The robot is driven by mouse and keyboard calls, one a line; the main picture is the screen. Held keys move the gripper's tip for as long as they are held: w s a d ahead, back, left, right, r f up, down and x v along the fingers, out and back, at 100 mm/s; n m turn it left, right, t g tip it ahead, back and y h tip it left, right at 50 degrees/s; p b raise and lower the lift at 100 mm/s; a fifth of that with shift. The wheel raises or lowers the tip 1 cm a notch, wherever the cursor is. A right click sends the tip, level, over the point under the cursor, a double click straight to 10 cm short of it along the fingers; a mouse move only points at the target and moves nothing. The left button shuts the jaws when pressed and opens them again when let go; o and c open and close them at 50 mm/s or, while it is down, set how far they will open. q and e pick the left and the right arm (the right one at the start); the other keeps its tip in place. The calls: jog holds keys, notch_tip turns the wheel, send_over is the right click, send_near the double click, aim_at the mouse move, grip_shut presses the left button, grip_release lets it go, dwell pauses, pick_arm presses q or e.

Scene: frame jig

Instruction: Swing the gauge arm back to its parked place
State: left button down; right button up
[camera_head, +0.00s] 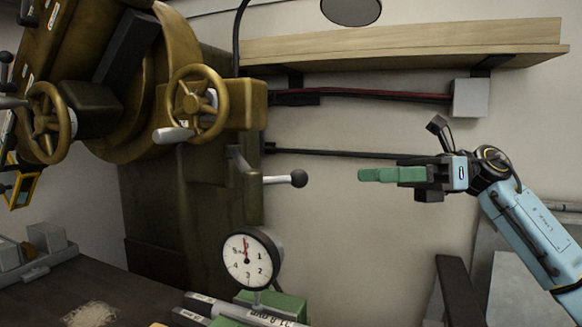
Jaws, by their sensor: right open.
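The round white dial gauge (247,260) with a dark rim faces me at the lower middle. Its red needle points near the top. A short stem below it meets a green block (285,304) at the bottom edge. The rest of the gauge arm is hidden or out of frame. My right gripper (376,174) is open and empty, its green fingers pointing left, up and to the right of the gauge and apart from it. The gap between its fingers is hard to see from this side. My left gripper is not in view.
A large brown machine with handwheels (198,103) fills the left. Its lever with a black ball (299,178) sticks out left of my right gripper. A wooden shelf (400,45) is above. Grey blocks (47,237) and shavings (90,314) lie at lower left.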

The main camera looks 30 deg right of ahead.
aim_at(307, 177)
jog(key=p+x, duration=0.1)
jog(key=x, duration=0.3)
jog(key=p+x, duration=0.1)
jog(key=x, duration=0.3)
jog(key=p+x, duration=0.2)
jog(key=x, duration=0.2)
jog(key=shift+s+a, duration=0.2)
jog(key=shift+s, duration=0.1)
jog(key=shift+w+a, duration=0.2)
jog(key=shift+a, duration=0.3)
jog(key=shift+f, duration=0.1)
grip_shut()
